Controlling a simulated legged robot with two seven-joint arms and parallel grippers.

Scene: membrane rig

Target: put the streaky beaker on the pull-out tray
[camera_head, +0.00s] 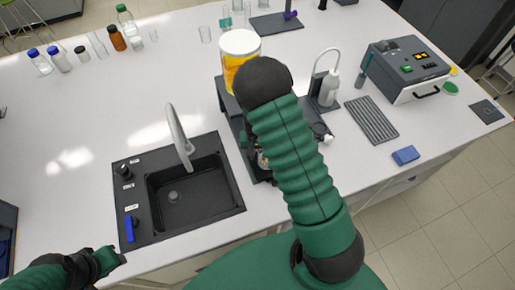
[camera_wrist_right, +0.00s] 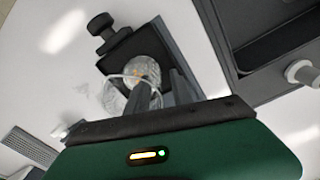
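A clear glass beaker (camera_wrist_right: 148,70) with a streaky, orange-flecked look shows in the right wrist view, over a dark plate (camera_wrist_right: 122,50) of the rig. I cannot tell whether this plate is the pull-out tray. My right gripper (camera_wrist_right: 162,92) has its dark fingers at the beaker, one overlapping the glass; whether they close on it is unclear. In the head view my right arm covers most of this spot, and only a bit of the right gripper (camera_head: 262,158) shows beside the rig (camera_head: 235,108). My left gripper (camera_head: 108,261) is at the lower left, away from the rig.
A black sink (camera_head: 195,192) with a tall tap (camera_head: 178,135) lies left of the rig. A white-and-orange container (camera_head: 240,48) stands at the rig's top. A wash bottle (camera_head: 329,88), ribbed mat (camera_head: 371,120) and blue sponge (camera_head: 405,155) lie to the right. Several bottles stand at the back left.

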